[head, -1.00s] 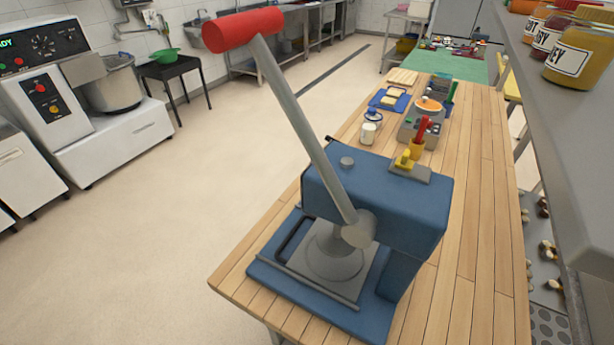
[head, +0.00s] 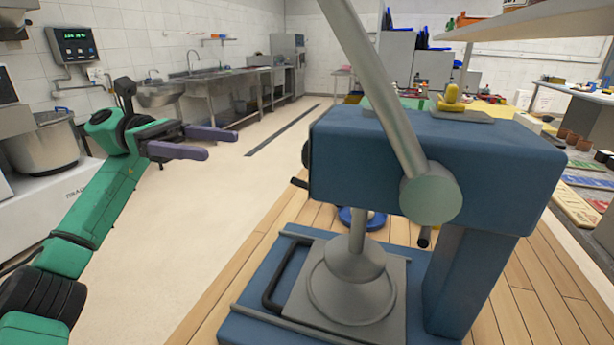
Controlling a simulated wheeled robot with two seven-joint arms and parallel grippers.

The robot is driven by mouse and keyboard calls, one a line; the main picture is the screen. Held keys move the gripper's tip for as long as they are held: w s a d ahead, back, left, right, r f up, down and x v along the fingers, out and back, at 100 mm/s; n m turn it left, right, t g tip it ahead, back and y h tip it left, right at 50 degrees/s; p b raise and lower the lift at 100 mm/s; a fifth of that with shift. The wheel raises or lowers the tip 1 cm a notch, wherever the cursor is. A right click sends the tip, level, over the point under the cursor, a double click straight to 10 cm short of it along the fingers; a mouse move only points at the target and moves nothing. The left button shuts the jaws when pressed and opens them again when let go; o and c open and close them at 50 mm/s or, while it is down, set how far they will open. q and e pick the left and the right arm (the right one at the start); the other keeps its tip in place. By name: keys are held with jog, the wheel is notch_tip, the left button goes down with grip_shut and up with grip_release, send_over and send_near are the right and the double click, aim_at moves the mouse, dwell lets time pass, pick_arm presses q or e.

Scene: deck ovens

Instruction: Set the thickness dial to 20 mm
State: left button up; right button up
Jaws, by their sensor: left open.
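A blue press (head: 440,165) stands on the wooden table, with a grey lever (head: 380,85) rising from its side pivot and out of the top of the view. Its round grey pressing plate (head: 352,288) is over the square base plate. A yellow knob (head: 452,97) sits on a grey plate on top of the press; it may be the thickness dial, but I cannot read any scale. My left gripper (head: 222,143) is open and empty, left of the press and apart from it, above the floor. My right gripper is not in view.
The wooden table (head: 205,325) runs under and behind the press. A mixer bowl (head: 42,148) stands at the left. Sinks and a steel counter (head: 215,98) line the back wall. A shelf (head: 545,22) hangs at the upper right. The floor between is clear.

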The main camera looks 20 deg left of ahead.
pick_arm(q)
jog(key=d, duration=1.4)
jog(key=shift+s+p, duration=0.35)
jog(key=shift+p, duration=0.1)
jog(key=shift+r, duration=0.1)
grip_shut()
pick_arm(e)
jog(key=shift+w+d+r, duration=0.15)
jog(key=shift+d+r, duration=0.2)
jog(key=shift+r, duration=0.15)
